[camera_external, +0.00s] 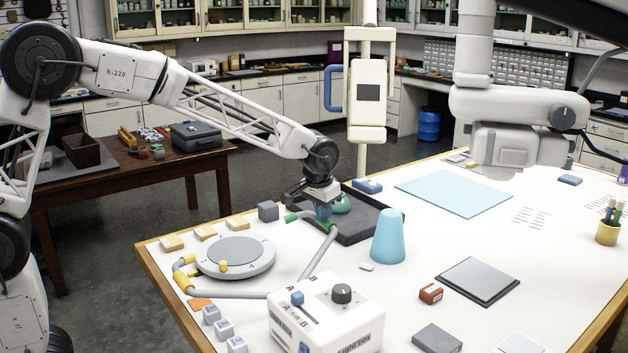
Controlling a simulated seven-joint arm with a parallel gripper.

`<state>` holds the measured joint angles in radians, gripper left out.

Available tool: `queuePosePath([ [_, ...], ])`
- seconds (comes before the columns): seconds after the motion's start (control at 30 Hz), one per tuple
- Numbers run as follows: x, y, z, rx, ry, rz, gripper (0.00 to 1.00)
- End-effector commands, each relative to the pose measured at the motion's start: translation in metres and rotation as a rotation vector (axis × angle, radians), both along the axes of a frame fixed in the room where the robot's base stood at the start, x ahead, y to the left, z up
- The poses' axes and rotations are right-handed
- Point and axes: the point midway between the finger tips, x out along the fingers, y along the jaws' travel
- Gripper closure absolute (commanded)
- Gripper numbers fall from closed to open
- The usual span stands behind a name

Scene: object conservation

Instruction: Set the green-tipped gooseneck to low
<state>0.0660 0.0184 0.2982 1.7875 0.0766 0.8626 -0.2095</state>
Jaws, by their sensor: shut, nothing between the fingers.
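A light box (335,315) stands at the table's front, with a blue slider and a dark round knob on top. A grey gooseneck (318,254) rises from it, bends at the top and turns left; green bands mark its bend and its tip (291,217). A second gooseneck with yellow bands (182,280) runs left from the box. My gripper (323,215) is shut just above or at the bend of the green-tipped gooseneck, near the green band. Nothing shows held. Whether the fingers touch the gooseneck cannot be told.
A grey round turntable (235,249) lies left of the gooseneck. A black tray (378,228) with a green item is behind my gripper. A light-blue cone (388,238) stands to the right.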

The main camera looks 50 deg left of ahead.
Motion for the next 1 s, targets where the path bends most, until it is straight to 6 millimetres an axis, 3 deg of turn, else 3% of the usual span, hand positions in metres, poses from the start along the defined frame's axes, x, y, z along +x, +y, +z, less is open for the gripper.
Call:
queuePosePath([
  [0.2, 0.010, 0.001, -0.018, -0.009, 0.096, 0.001, 1.00],
  [0.43, 0.016, 0.002, -0.031, -0.009, 0.094, 0.001, 1.00],
  [1.0, 0.019, 0.002, -0.045, -0.008, 0.096, 0.001, 1.00],
])
